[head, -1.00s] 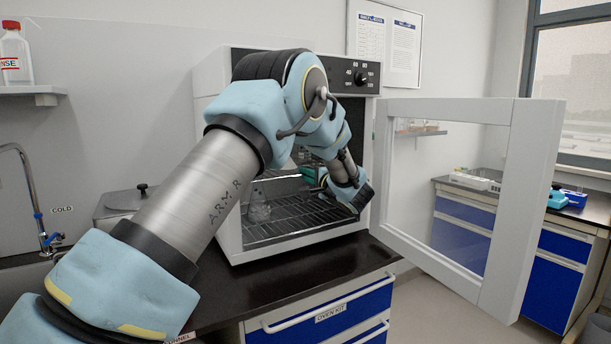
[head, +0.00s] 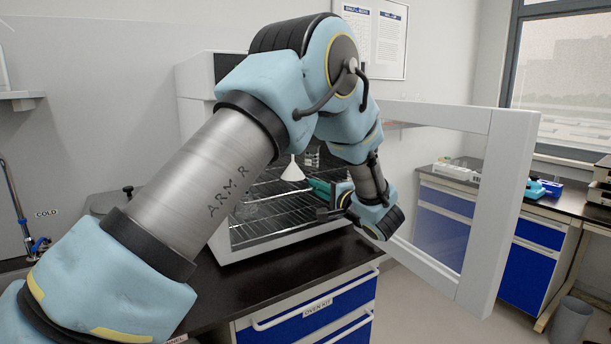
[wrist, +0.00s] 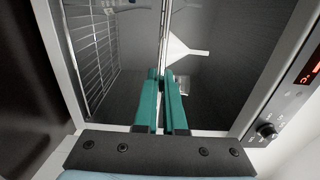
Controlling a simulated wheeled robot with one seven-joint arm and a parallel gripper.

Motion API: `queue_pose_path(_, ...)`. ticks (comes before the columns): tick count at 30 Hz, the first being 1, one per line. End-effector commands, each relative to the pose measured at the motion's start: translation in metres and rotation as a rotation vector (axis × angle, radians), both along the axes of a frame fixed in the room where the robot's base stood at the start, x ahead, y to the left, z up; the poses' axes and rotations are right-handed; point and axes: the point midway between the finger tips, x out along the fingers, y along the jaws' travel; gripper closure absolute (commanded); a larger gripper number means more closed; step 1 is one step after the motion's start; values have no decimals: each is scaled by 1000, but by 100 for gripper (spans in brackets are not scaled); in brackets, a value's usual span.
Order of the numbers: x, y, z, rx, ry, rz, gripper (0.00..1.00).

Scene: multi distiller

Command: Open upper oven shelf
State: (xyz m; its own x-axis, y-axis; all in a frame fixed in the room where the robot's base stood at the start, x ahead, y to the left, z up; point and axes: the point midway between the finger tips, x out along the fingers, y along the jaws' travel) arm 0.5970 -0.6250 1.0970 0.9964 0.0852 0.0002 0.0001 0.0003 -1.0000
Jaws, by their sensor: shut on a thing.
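The white oven (head: 194,100) stands on the dark counter with its glass door (head: 480,200) swung wide open to the right. Inside, the upper shelf (head: 272,188) is a wire rack, partly hidden behind my arm. In the wrist view this upper shelf (wrist: 163,30) shows nearly edge-on, as a thin line between my fingers. My gripper (wrist: 163,74) has green fingers and is shut on the shelf's front edge. In the head view my gripper (head: 311,183) is at the oven mouth, partly hidden by my wrist. A white funnel (head: 293,172) stands on the upper shelf.
A lower wire rack (head: 285,222) lies below, also seen in the wrist view (wrist: 95,62). The oven's control panel (wrist: 280,115) is beside my gripper in the wrist view. The open door stands close to the right of my wrist. Blue drawers (head: 315,315) are below the counter.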

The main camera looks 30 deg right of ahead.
Motion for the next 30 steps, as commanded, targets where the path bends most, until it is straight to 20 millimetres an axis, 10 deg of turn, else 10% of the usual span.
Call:
queue_pose_path(20, -29, -2, -1, 0, 1, 0, 100)
queue_pose_path(30, -29, -3, -1, 0, 1, 0, 62)
